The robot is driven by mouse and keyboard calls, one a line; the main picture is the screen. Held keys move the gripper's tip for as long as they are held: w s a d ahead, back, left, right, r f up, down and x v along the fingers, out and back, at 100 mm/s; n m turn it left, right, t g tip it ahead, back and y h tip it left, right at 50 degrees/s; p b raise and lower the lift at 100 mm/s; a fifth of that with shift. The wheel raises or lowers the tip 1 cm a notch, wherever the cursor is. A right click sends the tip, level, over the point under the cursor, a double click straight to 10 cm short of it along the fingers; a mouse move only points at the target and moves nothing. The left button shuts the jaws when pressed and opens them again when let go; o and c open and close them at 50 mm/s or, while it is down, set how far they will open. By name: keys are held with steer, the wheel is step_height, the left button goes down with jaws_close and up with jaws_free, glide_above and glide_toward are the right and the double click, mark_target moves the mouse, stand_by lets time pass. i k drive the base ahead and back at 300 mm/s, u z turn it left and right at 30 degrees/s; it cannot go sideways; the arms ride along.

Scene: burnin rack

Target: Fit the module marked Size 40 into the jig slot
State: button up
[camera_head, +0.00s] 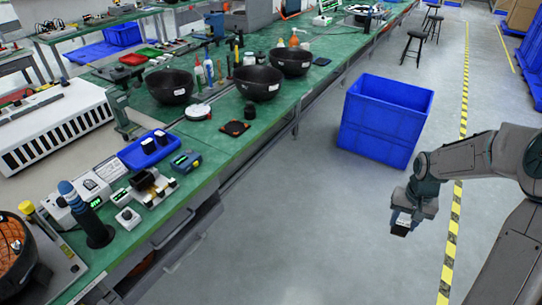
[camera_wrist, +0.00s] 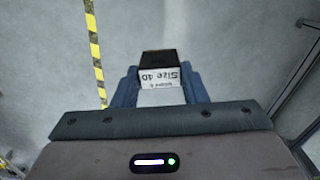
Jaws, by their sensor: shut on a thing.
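My gripper (camera_head: 403,219) hangs over the grey floor at the right of the head view, well away from the green bench. It is shut on a small dark module (camera_head: 400,229) with a white label. In the wrist view the module (camera_wrist: 160,67) sits between the two blue-grey fingers, and its label reads "Size 40", upside down. A block-like fixture (camera_head: 150,186) stands near the bench's front edge among small devices; I cannot tell whether it is the jig, and no slot shows clearly.
A blue tray (camera_head: 146,151) with dark pieces lies on the green bench (camera_head: 215,150). Black bowls (camera_head: 257,83) stand farther back. A large blue bin (camera_head: 381,121) stands on the floor between bench and arm. A dark blue upright tool (camera_head: 86,216) stands at the near left. The floor before the bench is open.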

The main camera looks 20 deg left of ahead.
mark_target(140, 181)
steer(key=i, duration=1.65)
steer(key=u, duration=3.1)
